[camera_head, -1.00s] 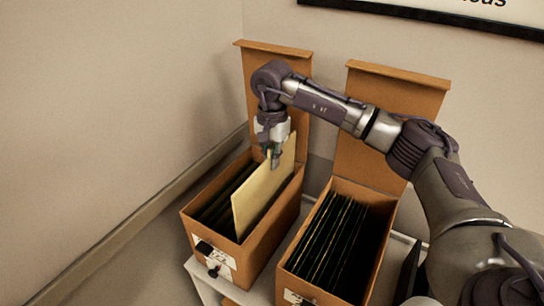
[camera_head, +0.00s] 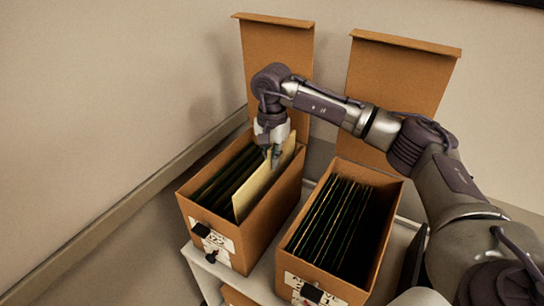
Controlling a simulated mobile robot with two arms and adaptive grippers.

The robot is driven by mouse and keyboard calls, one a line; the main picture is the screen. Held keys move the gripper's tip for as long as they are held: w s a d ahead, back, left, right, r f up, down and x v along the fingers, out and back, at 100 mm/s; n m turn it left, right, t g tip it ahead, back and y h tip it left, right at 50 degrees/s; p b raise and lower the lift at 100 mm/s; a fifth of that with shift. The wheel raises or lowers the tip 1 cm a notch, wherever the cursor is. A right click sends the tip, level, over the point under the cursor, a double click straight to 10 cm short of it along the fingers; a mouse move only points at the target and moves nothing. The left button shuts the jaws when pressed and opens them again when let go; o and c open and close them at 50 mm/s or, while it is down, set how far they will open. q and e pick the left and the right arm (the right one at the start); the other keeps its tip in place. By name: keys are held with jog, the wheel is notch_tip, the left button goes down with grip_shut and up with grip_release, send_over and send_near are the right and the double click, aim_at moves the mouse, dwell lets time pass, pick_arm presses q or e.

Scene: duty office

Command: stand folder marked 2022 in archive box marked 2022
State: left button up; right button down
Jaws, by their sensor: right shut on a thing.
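A cream folder (camera_head: 258,187) stands upright, mostly down inside the left archive box (camera_head: 271,215), to the right of its dark folders. My right gripper (camera_head: 271,157) is shut on the folder's top edge, low over the box's opening. The left box is orange-brown with its lid raised at the back. A white label (camera_head: 212,239) on its front is partly covered by a dark fitting, and I cannot read its year. The folder's marking does not show. My left gripper is not in view.
A second open box (camera_head: 378,265) with several dark folders (camera_head: 333,217) stands to the right, its label (camera_head: 308,289) unreadable. Both boxes stand on a pale shelf unit (camera_head: 206,271). My right arm passes in front of the right box's raised lid (camera_head: 405,80). The wall is close behind.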

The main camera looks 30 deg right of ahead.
aim_at(272, 181)
jog(key=shift+f+b, duration=2.5)
jog(key=shift+f, duration=1.4)
jog(key=c, duration=1.2)
grip_release()
jog(key=shift+w+f, duration=0.1)
